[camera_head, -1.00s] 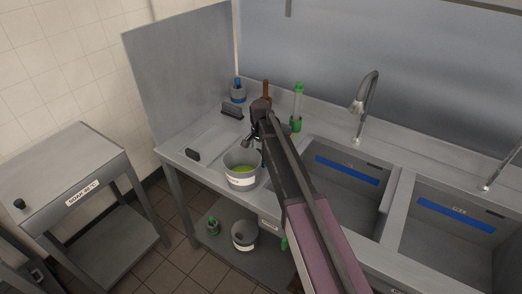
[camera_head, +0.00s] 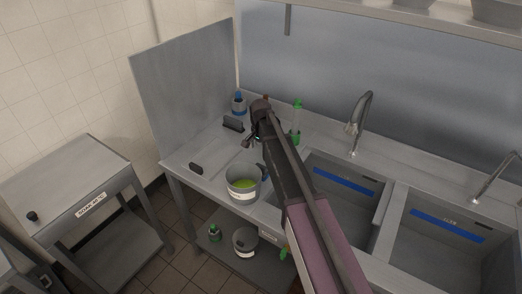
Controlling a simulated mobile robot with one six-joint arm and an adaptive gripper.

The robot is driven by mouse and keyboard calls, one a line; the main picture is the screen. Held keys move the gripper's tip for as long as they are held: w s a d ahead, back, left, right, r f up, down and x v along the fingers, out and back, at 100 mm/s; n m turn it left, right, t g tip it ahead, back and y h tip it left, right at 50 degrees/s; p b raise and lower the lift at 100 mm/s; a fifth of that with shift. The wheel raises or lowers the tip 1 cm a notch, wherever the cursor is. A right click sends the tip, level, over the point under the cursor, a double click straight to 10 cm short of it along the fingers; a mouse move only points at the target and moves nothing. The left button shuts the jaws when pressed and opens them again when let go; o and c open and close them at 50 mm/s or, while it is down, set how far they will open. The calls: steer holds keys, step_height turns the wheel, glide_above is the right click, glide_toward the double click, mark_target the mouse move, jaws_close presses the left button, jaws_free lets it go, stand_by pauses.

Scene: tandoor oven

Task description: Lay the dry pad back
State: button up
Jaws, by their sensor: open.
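Two small dark pad-like pieces show on the steel drainboard (camera_head: 205,158). One dark block (camera_head: 233,124) is toward the back, and a smaller dark piece (camera_head: 196,168) lies near the front left edge. I cannot tell which of them is the dry pad. My gripper (camera_head: 247,143) is open, with nothing visible in it, above the drainboard between the back block and a grey bucket. My arm hides part of the counter behind it.
The grey bucket (camera_head: 243,194) with green liquid stands at the counter's front. A blue-topped container (camera_head: 239,103) and a green-topped bottle (camera_head: 297,115) stand at the back. Two sink basins (camera_head: 340,203) lie right. A steel side table (camera_head: 65,175) stands left.

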steer(key=shift+r+p, duration=0.8)
steer(key=shift+r, duration=0.3)
steer(key=s+d+n, duration=0.3)
steer(key=s+d, duration=0.5)
steer(key=s, duration=0.4)
steer(key=s+d+n, duration=0.3)
steer(key=s+d, duration=0.5)
steer(key=s, duration=0.5)
steer(key=shift+s+d+n, duration=0.2)
steer(key=shift+s+n, duration=0.05)
steer(key=shift+n, duration=0.15)
steer(key=shift+f, duration=0.1)
step_height(320, 180, down, 4)
steer(key=b, duration=0.4)
